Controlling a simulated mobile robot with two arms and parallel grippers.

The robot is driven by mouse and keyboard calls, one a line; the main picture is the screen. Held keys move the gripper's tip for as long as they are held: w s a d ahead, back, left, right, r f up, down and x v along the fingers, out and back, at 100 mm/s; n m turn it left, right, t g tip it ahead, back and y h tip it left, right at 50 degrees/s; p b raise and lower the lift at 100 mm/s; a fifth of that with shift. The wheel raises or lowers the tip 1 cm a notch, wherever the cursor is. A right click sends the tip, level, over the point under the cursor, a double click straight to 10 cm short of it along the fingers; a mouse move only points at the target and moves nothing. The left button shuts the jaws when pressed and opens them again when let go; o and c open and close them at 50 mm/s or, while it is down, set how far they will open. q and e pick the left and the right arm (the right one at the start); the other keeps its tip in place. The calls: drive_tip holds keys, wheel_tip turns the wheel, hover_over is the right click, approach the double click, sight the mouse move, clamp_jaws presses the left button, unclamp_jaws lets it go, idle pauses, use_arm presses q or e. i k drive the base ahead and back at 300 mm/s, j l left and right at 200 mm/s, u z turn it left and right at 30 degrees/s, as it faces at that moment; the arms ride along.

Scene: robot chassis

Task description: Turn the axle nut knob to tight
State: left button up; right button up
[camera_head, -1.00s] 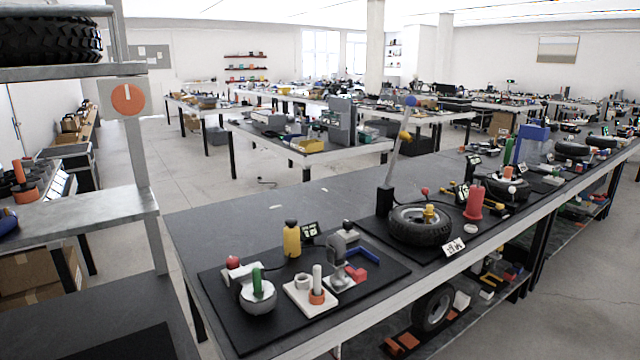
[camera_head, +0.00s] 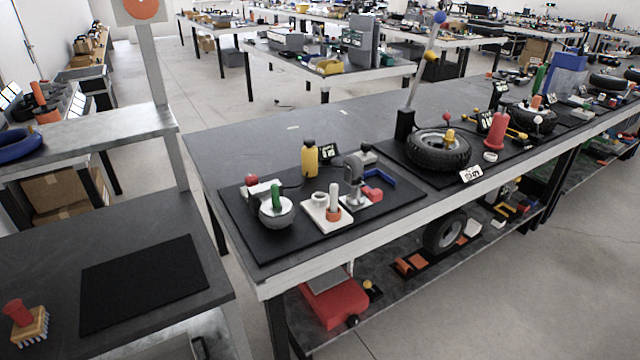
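A black tyre (camera_head: 438,151) lies flat on a dark mat on the long workbench, right of centre. A small yellow knob-like part (camera_head: 449,137) stands at its hub; it may be the axle nut knob, but no readable label or tight mark shows. A round orange dial (camera_head: 140,8) on a grey plate is cut off by the top edge at the left. Neither of my grippers is in view.
The workbench (camera_head: 250,150) also carries a yellow bottle (camera_head: 310,158), a red cone-shaped part (camera_head: 496,131) and a mat with several small parts. A red box (camera_head: 335,300) sits on its lower shelf. Clear floor (camera_head: 480,285) lies in front at the right.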

sight(251, 179)
drive_tip(key=i+l+u, duration=0.15)
drive_tip(key=i+u, duration=0.3)
drive_tip(key=i+l+u, duration=0.25)
drive_tip(key=i+u, duration=0.15)
